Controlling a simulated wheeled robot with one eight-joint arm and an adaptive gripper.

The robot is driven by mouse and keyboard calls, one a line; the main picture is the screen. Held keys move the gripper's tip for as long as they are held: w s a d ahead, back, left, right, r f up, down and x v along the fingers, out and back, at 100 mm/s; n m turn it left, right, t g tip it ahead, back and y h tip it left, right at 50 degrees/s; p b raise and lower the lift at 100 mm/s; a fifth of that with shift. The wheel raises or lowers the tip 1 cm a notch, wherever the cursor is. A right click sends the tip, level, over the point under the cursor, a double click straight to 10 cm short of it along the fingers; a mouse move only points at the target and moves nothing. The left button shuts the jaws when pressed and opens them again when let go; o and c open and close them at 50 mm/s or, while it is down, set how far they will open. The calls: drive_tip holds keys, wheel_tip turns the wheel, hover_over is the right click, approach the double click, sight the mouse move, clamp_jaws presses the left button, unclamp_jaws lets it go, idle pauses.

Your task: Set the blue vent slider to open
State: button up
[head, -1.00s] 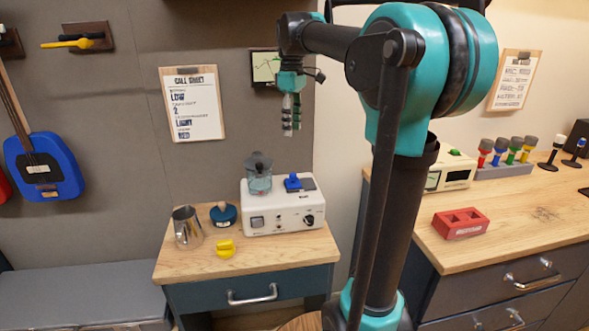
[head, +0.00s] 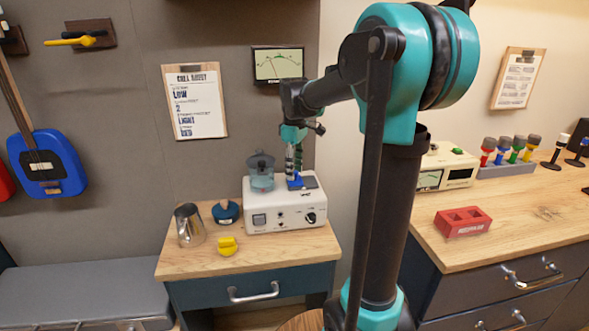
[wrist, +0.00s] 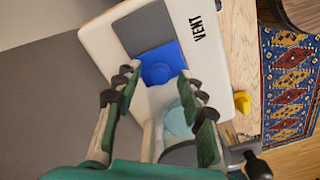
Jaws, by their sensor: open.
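The blue vent slider (head: 294,182) sits on a dark grey plate (head: 310,182) on top of a white machine (head: 285,218). In the wrist view the blue slider (wrist: 160,65) lies at one end of the grey plate (wrist: 146,30), the end nearer the clear jar, beside the word VENT. My gripper (head: 294,172) points down just above the slider. In the wrist view its open fingers (wrist: 163,82) are spread on either side of the slider. I cannot tell whether they touch it.
A clear lidded jar (head: 261,172) stands on the machine left of the slider. A metal pitcher (head: 188,226), a dark blue knob-like object (head: 226,211) and a yellow piece (head: 227,246) are on the wooden cabinet top (head: 190,264). A red block (head: 462,222) lies on the right counter.

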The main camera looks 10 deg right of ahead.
sight(311, 180)
clamp_jaws()
idle(0.3)
drive_tip(key=shift+d, duration=2.65)
unclamp_jaws()
drive_tip(key=shift+d, duration=0.15)
